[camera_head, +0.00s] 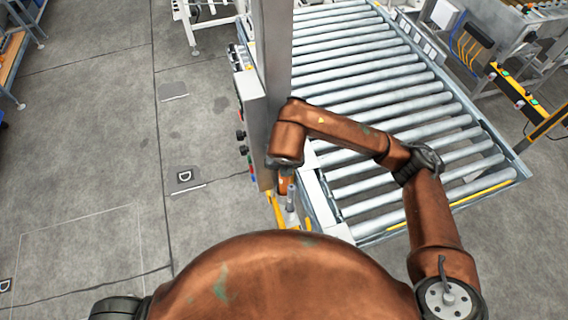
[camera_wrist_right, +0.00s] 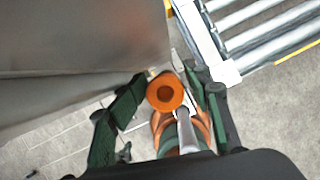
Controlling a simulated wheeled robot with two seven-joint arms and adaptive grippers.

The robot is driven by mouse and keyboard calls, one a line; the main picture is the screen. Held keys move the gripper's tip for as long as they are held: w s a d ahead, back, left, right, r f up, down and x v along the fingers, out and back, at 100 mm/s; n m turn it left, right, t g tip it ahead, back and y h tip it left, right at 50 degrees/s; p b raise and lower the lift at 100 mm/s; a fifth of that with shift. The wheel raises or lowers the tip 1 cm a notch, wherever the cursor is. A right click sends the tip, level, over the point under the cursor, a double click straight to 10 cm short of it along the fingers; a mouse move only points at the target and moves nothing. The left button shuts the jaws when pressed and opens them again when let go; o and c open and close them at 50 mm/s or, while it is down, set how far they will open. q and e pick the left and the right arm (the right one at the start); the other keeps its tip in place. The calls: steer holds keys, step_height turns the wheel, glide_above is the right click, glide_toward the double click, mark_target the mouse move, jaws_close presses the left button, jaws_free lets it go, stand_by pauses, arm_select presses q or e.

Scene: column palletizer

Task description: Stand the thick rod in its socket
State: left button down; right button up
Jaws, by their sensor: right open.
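My right gripper (camera_wrist_right: 166,82) is open, with one green finger on each side of an orange round piece (camera_wrist_right: 165,93) that has a dark centre. I cannot tell whether this piece is the thick rod's end or a socket, or whether a finger touches it. A grey rod (camera_wrist_right: 186,132) is close beside it, toward the right finger. In the head view, the grey rod (camera_head: 291,198) stands about upright below my right wrist, with the orange piece (camera_head: 284,183) behind it. The fingers are hidden there. My left gripper is out of view.
A tall grey column (camera_head: 272,60) rises close to the left of my right wrist, with a control box (camera_head: 252,115) on its side. A roller conveyor (camera_head: 365,75) fills the area to the right. Yellow framing (camera_head: 275,210) is below. The floor at left is clear.

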steer(key=shift+a, duration=0.1)
steer(key=shift+r, duration=0.2)
steer(key=v, duration=1.1)
steer(key=shift+s+r, duration=0.2)
steer(key=shift+r, duration=0.05)
